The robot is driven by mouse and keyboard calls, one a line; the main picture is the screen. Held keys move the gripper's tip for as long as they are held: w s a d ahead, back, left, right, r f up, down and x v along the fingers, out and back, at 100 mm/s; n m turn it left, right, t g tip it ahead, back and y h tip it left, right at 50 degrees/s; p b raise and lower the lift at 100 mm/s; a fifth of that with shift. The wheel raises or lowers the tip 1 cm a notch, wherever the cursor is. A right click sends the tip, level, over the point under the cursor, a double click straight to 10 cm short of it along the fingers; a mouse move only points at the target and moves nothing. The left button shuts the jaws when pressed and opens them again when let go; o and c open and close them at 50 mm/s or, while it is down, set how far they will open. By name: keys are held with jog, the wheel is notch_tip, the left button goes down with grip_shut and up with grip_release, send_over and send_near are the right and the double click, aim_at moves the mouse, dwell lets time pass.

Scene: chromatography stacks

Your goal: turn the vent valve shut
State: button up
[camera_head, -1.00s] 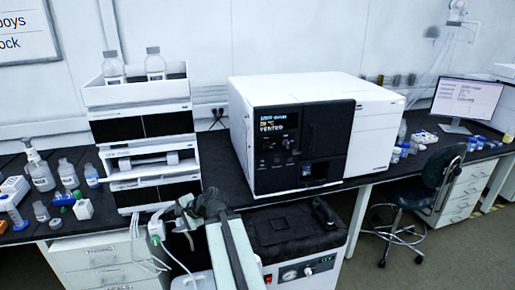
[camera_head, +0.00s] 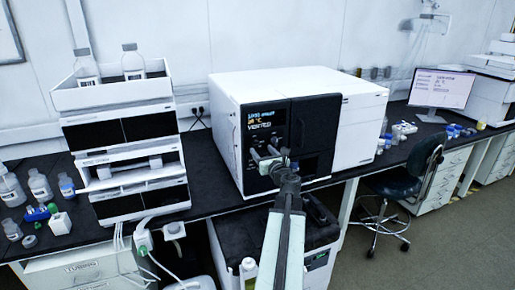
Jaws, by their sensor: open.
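The white instrument (camera_head: 359,123) with a black front panel (camera_head: 313,125) stands on the bench. Its lit display (camera_head: 262,118) shows a temperature and a word that looks like "VENTED". The small controls below the display, where a valve knob would sit, are largely covered by my gripper, so I cannot tell the valve's position. My gripper (camera_head: 264,154) is open in front of the panel's lower left part, its fingers pointing at the panel. Whether it touches anything there cannot be told.
A white stack of modules (camera_head: 122,131) with bottles on top stands to the left. A white pump cart (camera_head: 321,262) with a black top is under the bench edge. A dark chair (camera_head: 412,178) and a monitor (camera_head: 441,89) are to the right.

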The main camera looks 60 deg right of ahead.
aim_at(258, 145)
jog(key=x, duration=0.4)
jog(key=shift+w, duration=0.1)
jog(key=c, duration=1.2)
grip_shut()
